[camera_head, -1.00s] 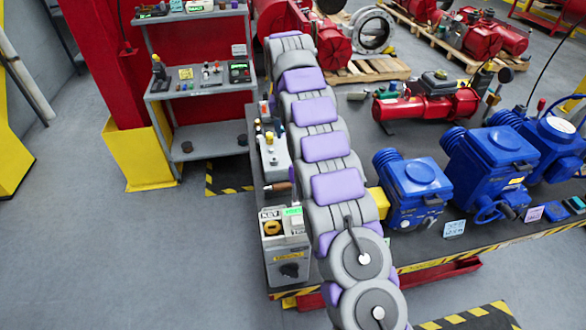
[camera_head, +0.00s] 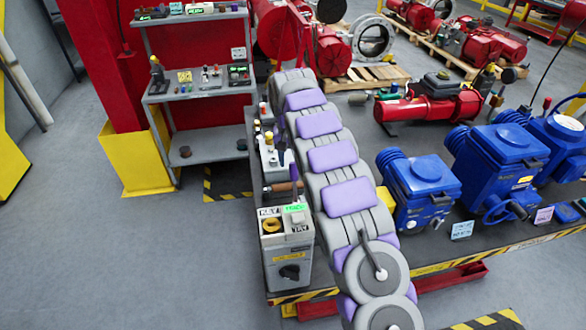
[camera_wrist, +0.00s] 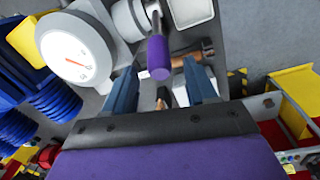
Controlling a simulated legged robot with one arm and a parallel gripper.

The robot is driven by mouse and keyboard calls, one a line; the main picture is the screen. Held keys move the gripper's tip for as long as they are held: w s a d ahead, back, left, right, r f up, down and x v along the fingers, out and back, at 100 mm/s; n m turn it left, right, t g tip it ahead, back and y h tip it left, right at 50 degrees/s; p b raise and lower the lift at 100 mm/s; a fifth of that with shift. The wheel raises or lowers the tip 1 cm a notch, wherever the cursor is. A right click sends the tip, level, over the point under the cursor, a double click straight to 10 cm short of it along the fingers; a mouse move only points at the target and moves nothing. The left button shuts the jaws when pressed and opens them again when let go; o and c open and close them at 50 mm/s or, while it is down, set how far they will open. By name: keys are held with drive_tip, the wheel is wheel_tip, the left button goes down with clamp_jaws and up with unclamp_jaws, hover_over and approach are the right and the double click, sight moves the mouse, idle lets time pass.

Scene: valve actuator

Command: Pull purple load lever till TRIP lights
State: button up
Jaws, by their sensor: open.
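The purple load lever (camera_wrist: 158,58) shows in the wrist view as a short purple cylinder on a grey stem, its end pointing toward my gripper. My gripper (camera_wrist: 160,78) is open. One blue-grey finger is to the left of the lever and one to the right. The lever end appears between them, with gaps on both sides; I cannot tell how deep it sits. In the head view my arm hides most of the gripper area. A grey control box (camera_head: 285,250) with a yellow knob and a lit green display stands on the bench. I cannot make out a TRIP light.
A white round gauge (camera_wrist: 76,55) with a red needle is left of the lever. A wooden-handled hammer (camera_wrist: 188,58) lies beyond the fingers. Blue actuators (camera_head: 418,190) stand right of my arm, and a grey shelf (camera_head: 205,90) is at left.

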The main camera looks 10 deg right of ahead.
sight(293, 163)
drive_tip(key=shift+d+f, duration=0.1)
drive_tip(key=shift+f, duration=1.8)
drive_tip(key=shift+c, duration=0.3)
clamp_jaws()
